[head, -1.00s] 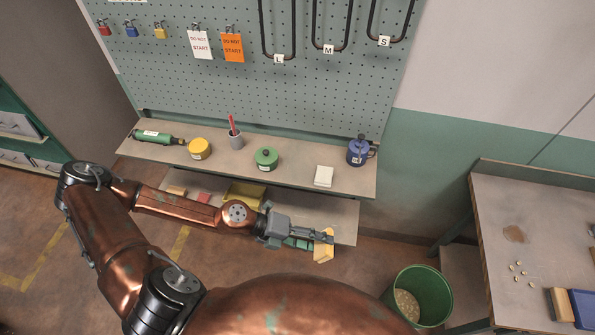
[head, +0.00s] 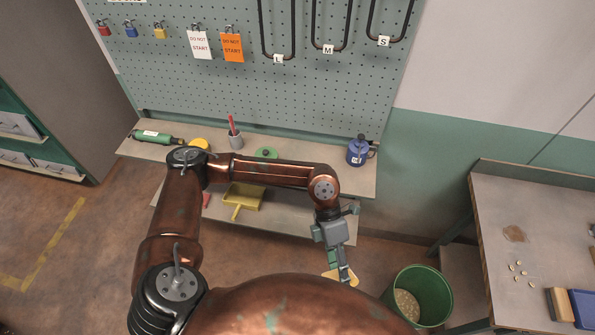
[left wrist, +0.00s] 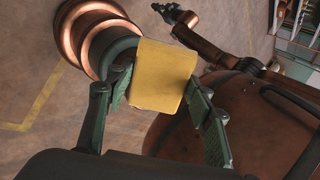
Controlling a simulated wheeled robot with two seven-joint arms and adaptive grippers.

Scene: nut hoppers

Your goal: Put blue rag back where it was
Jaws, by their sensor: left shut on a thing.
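My left gripper (head: 345,277) hangs over the floor in front of the shelves, left of the green bin. It is shut on a yellow block (head: 331,277), which looks like a sponge. In the left wrist view the yellow block (left wrist: 163,77) sits between the two green fingers (left wrist: 158,100). I see no blue rag that I can make out in either view.
A green bin (head: 425,292) stands on the floor right of my gripper. A yellow dustpan (head: 243,197) lies on the lower shelf. A workbench (head: 530,215) stands at right.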

